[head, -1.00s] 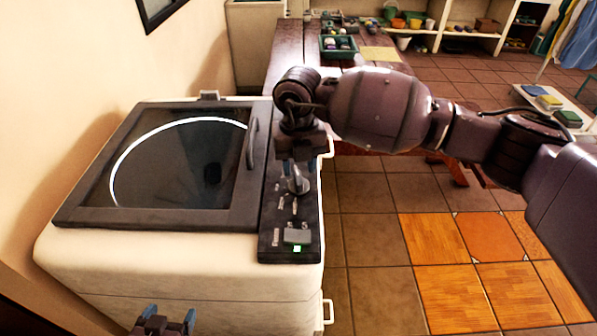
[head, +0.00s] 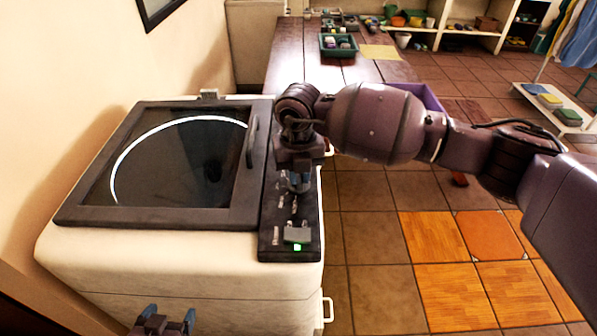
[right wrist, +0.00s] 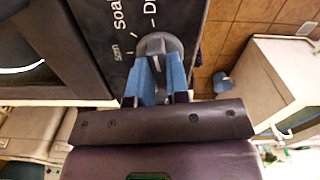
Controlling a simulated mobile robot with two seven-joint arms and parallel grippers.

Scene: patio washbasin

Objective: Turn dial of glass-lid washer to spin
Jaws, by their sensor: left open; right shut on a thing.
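The glass-lid washer (head: 110,255) stands at the left with its dark-framed lid (head: 160,215) shut. A dark control panel (head: 268,250) runs along the lid's right side. The grey round dial (right wrist: 157,43) shows in the right wrist view, beside printed marks; the lettering reads "Soak" and a cut-off word starting with D. My right gripper (right wrist: 160,75) is shut on the dial, its blue fingers at either side of the knob's grip. In the head view the right gripper (head: 297,184) hides most of the dial. My left gripper (head: 165,322) is open and empty in front of the washer.
A grey switch (head: 297,233) with a green light sits at the panel's near end. A wooden table (head: 295,70) with a green tray (head: 338,45) stands behind. Tiled floor at the right is mostly clear.

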